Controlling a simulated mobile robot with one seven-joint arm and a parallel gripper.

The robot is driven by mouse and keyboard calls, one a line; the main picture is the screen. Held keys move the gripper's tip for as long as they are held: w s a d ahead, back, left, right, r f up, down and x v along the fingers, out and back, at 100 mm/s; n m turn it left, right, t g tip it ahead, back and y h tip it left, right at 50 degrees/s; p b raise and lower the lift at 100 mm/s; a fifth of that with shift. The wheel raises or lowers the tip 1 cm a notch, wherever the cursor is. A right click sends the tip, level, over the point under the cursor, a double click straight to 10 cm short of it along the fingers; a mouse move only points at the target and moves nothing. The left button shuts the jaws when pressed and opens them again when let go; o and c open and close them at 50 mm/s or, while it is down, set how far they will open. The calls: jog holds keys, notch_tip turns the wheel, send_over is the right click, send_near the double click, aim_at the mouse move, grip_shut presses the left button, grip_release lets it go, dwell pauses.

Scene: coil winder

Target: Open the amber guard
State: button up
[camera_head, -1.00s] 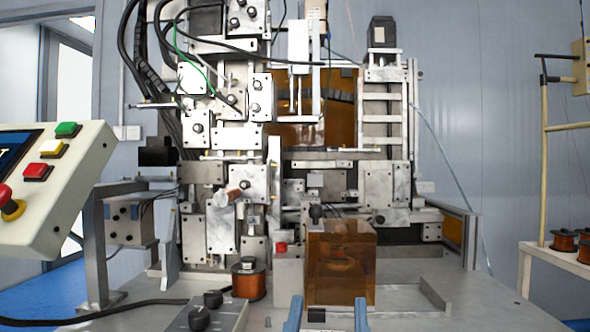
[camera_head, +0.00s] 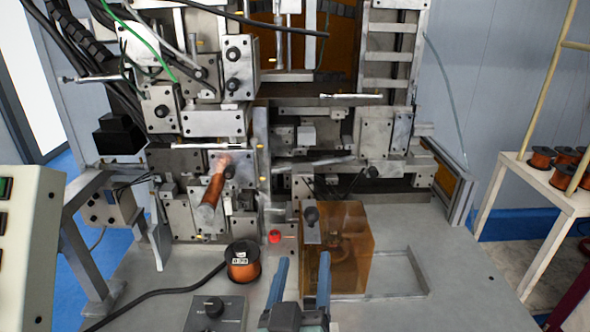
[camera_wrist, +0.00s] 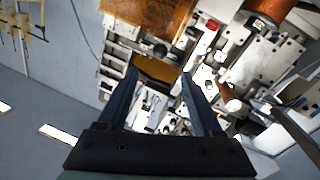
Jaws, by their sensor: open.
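The amber guard (camera_head: 350,265) is a see-through amber box standing on the machine's bench, right of centre in the head view. A grey plate with a dark knob (camera_head: 311,216) is at its upper left, and something dim shows inside it. In the wrist view an amber panel (camera_wrist: 150,14) shows at the top; I cannot tell whether it is this guard. My gripper (camera_head: 300,268) shows at the bottom of the head view, its blue fingers apart and empty, in front of the guard's left side. In the wrist view the fingers (camera_wrist: 155,85) are also spread with nothing between them.
A slanted control panel (camera_head: 25,250) stands far left. A low metal frame (camera_head: 418,270) borders clear bench right of the guard.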

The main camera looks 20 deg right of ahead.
aim_at(311, 219)
jog(key=p+x, duration=0.3)
jog(key=x, duration=1)
jog(key=shift+w+r+p, duration=0.1)
jog(key=shift+w+p, duration=0.05)
jog(key=shift+p, duration=0.25)
grip_shut()
dwell(1.1)
